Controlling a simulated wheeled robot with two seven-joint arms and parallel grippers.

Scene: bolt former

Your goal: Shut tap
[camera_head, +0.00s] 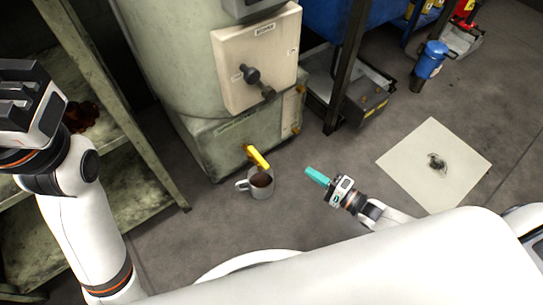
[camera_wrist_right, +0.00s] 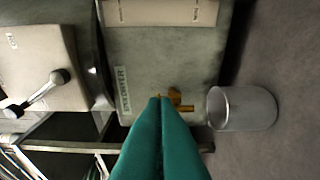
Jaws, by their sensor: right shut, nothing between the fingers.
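The tap, with a yellow handle (camera_head: 258,157), juts from the low front of the pale green machine. It shows as a small brass-coloured fitting in the right wrist view (camera_wrist_right: 180,100). A grey mug (camera_head: 260,188) with dark brown contents stands on the floor below the tap. In the right wrist view, a grey cup (camera_wrist_right: 242,110) sits beside the tap. My right gripper (camera_head: 309,171) has teal fingers, shut and empty, to the right of the mug and apart from the tap. My left gripper (camera_head: 15,97) is raised at the far left; its finger gap is unclear.
The machine (camera_head: 235,145) has a panel with a dark lever (camera_head: 251,76). A worn shelf (camera_head: 150,165) stands left. A blue bin (camera_head: 345,15) on dark legs, a blue canister (camera_head: 430,62) and a stained pale sheet (camera_head: 460,155) lie right. The floor around my right gripper is clear.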

